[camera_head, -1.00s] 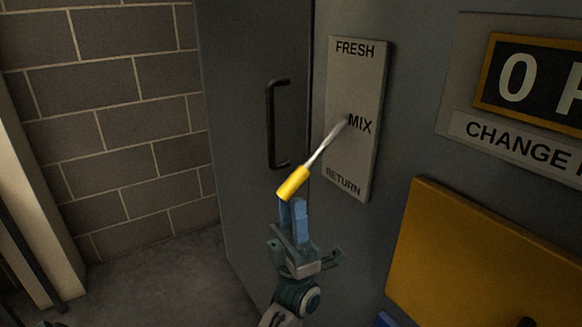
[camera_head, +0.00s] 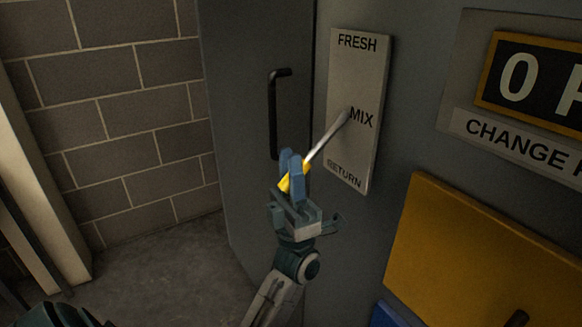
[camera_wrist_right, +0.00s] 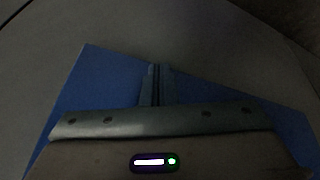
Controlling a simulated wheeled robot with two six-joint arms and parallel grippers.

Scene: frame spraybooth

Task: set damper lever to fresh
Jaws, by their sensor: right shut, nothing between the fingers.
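The damper lever is a pale rod (camera_head: 326,137) with a yellow handle (camera_head: 284,186). It comes out of the plate (camera_head: 350,75) beside the word MIX, with FRESH above and RETURN below. The rod slants down and left to the handle, which is level with RETURN in the picture. My left gripper (camera_head: 291,168) has its blue fingers on either side of the handle and partly hides it. I cannot tell whether they are closed on it. My right gripper (camera_wrist_right: 155,75) shows in the right wrist view, shut and empty.
A grey door with a black pull handle (camera_head: 274,115) is left of the plate. A yellow panel (camera_head: 470,260) and a sign board (camera_head: 530,90) are to the right. A block wall (camera_head: 120,110) stands at the left. The floor (camera_head: 170,270) between looks clear. A blue surface (camera_wrist_right: 85,85) lies beneath my right gripper.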

